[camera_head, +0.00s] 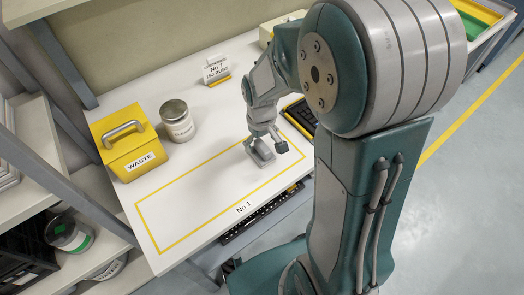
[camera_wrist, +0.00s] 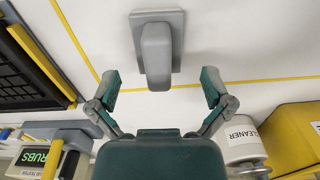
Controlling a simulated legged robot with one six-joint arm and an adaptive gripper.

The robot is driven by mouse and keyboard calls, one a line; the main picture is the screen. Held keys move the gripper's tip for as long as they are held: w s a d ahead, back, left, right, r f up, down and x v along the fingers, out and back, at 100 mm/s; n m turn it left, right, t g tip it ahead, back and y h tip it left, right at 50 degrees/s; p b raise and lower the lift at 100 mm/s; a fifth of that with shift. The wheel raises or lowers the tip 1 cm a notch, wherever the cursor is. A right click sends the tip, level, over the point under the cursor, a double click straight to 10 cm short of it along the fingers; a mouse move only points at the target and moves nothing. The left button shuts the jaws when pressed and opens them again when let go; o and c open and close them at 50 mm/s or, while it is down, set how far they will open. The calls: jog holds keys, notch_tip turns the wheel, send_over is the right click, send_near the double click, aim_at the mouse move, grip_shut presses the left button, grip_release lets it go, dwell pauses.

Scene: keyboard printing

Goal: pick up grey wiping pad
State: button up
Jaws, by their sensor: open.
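The grey wiping pad (camera_head: 262,156) lies on the white table, near the right end of the yellow outlined area, partly hidden by my gripper in the head view. In the wrist view the pad (camera_wrist: 176,20) shows as a flat plate with a raised rounded grip, at top centre. My gripper (camera_wrist: 160,85) is open and empty, its two fingers spread to either side of the grip's near end. In the head view my gripper (camera_head: 268,141) is low, right at the pad. No contact with the pad can be made out.
A yellow waste box (camera_head: 128,158) with a handle and a cleaner can (camera_head: 178,123) stand at the table's left. A black item (camera_head: 301,116) lies right of the pad. The outlined area (camera_head: 190,195) is mostly clear.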

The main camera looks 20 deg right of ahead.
aim_at(262, 145)
notch_tip(262, 145, down, 4)
jog(key=shift+s+d+f, duration=0.1)
jog(key=c, duration=1.2)
jog(key=shift+r, duration=0.6)
jog(key=s+a+r, duration=0.2)
jog(key=s+r, duration=0.2)
jog(key=s+a+r, duration=0.2)
jog(key=s+r, duration=0.2)
jog(key=s+a+r, duration=0.3)
jog(key=s+r, duration=0.1)
jog(key=shift+s, duration=0.15)
